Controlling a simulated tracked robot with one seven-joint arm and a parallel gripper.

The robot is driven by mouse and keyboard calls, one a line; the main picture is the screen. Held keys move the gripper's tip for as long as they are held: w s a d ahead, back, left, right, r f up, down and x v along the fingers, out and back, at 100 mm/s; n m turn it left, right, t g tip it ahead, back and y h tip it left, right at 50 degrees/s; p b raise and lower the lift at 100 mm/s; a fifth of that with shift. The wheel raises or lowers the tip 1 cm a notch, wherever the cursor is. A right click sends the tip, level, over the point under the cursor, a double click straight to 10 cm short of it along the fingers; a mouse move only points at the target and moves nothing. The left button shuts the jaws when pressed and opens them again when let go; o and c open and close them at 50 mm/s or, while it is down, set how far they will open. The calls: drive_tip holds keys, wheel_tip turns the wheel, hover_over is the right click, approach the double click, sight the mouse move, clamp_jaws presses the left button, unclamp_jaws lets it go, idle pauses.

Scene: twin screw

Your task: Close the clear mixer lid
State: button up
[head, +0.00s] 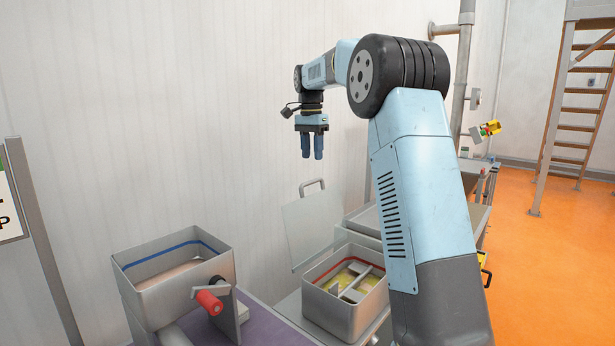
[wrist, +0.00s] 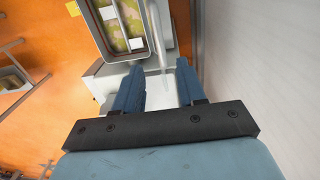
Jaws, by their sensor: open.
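The clear mixer lid (head: 312,232) stands raised, tilted up at the back-left of the mixer box, with a grey handle (head: 312,184) on its top edge. The grey metal mixer box (head: 328,312) is open, with a red seal inside its rim, and pale bars over yellow-green contents. My gripper (head: 312,153) is open and empty, fingers pointing down, and appears above the lid handle, apart from it. In the wrist view, the gripper (wrist: 158,80) has its fingers spread, with the open box (wrist: 174,40) beyond them. A pale strip between the fingertips seems to be the lid, nearly edge-on.
A second grey box (head: 182,293) with a blue seal and a red-handled crank (head: 210,302) stands at the left. A white wall (head: 190,120) rises behind. Orange floor (head: 545,260) and a ladder (head: 575,110) are at the right.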

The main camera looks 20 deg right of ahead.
wheel_tip(320, 180, down, 8)
drive_tip(key=shift+s+d+r, duration=0.1)
drive_tip(key=shift+s+r, duration=0.05)
idle(0.4)
clamp_jaws()
idle(0.3)
